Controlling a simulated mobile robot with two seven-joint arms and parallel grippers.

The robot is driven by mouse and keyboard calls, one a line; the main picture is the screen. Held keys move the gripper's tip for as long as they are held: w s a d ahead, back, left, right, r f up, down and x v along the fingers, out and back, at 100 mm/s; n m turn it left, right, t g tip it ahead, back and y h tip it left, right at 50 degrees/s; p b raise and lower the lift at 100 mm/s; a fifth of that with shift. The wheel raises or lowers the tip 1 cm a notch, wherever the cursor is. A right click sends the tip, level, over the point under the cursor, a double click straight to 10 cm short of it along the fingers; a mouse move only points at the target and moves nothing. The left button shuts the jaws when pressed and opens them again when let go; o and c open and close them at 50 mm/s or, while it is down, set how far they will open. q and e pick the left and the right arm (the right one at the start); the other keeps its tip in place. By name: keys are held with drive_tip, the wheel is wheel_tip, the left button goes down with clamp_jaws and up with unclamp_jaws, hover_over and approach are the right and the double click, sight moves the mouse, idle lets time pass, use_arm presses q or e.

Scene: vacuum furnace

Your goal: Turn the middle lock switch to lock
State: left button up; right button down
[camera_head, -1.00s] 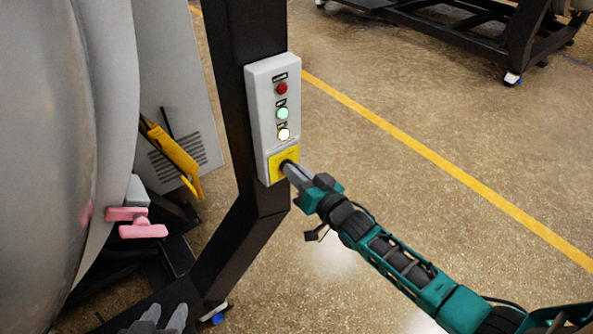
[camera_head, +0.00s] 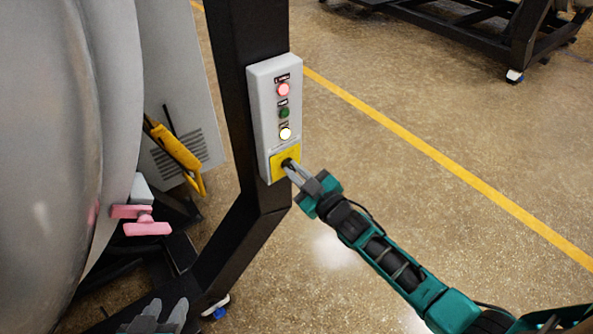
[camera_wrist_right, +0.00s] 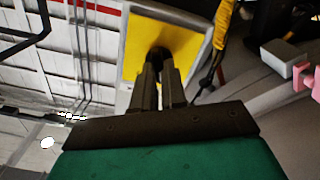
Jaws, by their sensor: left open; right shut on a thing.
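The grey control box (camera_head: 263,105) is fixed to a black post. It carries a lit red lamp (camera_head: 283,90), a dark green lamp (camera_head: 284,112) and a bright white-yellow lamp (camera_head: 286,134). Below them is a yellow plate (camera_head: 280,155) with a dark switch knob, mostly hidden by my right gripper (camera_head: 289,167). My right gripper is shut on the switch knob (camera_wrist_right: 159,54), which shows dark between its fingertips in the right wrist view. My left gripper (camera_head: 165,314) is open and empty at the bottom left, away from the box.
A large grey rounded furnace body (camera_head: 50,130) fills the left side. A pink handle (camera_head: 146,228) and a yellow handle (camera_head: 178,150) stick out beside it. The black post (camera_head: 233,100) stands behind the box. The floor on the right is open.

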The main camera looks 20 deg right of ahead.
use_arm(q)
drive_tip(key=shift+s, duration=0.1)
use_arm(e)
drive_tip(key=shift+n, duration=0.5)
drive_tip(key=c, duration=1.2)
unclamp_jaws()
use_arm(q)
drive_tip(key=shift+r, duration=0.1)
use_arm(e)
drive_tip(key=shift+s, duration=0.25)
use_arm(q)
drive_tip(key=shift+s+a+r+p, duration=0.25)
drive_tip(key=shift+a+p, duration=0.3)
drive_tip(key=shift+p, duration=0.45)
use_arm(e)
drive_tip(key=v, duration=1.2)
drive_tip(key=shift+s+d, duration=0.15)
drive_tip(key=shift+s, duration=0.05)
